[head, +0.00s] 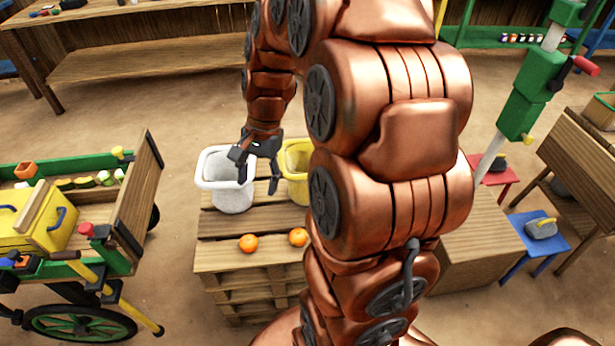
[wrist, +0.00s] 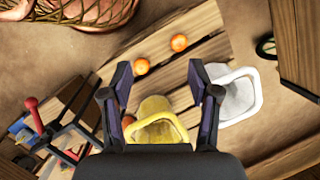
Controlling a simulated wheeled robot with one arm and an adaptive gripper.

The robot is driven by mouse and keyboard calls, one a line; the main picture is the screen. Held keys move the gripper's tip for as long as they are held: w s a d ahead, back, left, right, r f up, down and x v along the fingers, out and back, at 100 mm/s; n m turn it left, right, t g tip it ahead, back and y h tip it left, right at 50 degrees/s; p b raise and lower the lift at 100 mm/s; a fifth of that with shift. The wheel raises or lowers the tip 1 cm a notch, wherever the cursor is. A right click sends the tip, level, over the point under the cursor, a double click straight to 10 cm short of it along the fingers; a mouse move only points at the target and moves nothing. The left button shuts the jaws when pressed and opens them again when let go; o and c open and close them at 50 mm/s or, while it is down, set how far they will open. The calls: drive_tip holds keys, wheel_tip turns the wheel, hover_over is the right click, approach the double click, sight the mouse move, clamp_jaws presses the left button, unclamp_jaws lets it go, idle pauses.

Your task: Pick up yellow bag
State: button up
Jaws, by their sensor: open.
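The yellow bag (head: 297,160) stands on a wooden pallet stand (head: 222,222), its right side hidden behind my arm in the head view. In the wrist view the yellow bag (wrist: 155,112) shows between my fingers, its lower part cut off by the gripper body. My gripper (head: 258,172) is open and empty. In the head view it hangs over the gap between the white bag and the yellow bag; in the wrist view its fingers (wrist: 160,78) are spread wide. I cannot tell its exact height above the bag.
A white bag (head: 232,195) stands just left of the yellow one. Two oranges (head: 248,243) (head: 298,237) lie on the stand's front. A cart (head: 140,190) is at left. Blue (head: 540,240) and red stools (head: 492,170) are at right. Bare floor lies behind the stand.

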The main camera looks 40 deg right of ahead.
drive_tip(key=w+d+f+m+t+b, duration=0.1)
drive_tip(key=w+d+f+m, duration=0.1)
drive_tip(key=d+f+m, duration=0.3)
drive_tip(key=w+d+f+m+t+b, duration=0.1)
drive_tip(key=w+d+f+m, duration=0.15)
drive_tip(key=d, duration=0.55)
drive_tip(key=m+t+b, duration=0.1)
drive_tip(key=m, duration=0.4)
approach(307, 177)
drive_tip(key=f, duration=0.1)
drive_tip(key=d+f, duration=0.1)
drive_tip(key=w+f, duration=0.1)
drive_tip(key=shift+d+f+y, duration=0.15)
drive_tip(key=shift+f+y, duration=0.05)
drive_tip(key=shift+y, duration=0.1)
drive_tip(key=p+x, duration=0.1)
drive_tip(key=x, duration=0.6)
drive_tip(key=shift+s+f, duration=0.15)
drive_tip(key=shift+f, duration=0.2)
drive_tip(key=shift+f, duration=0.25)
clamp_jaws()
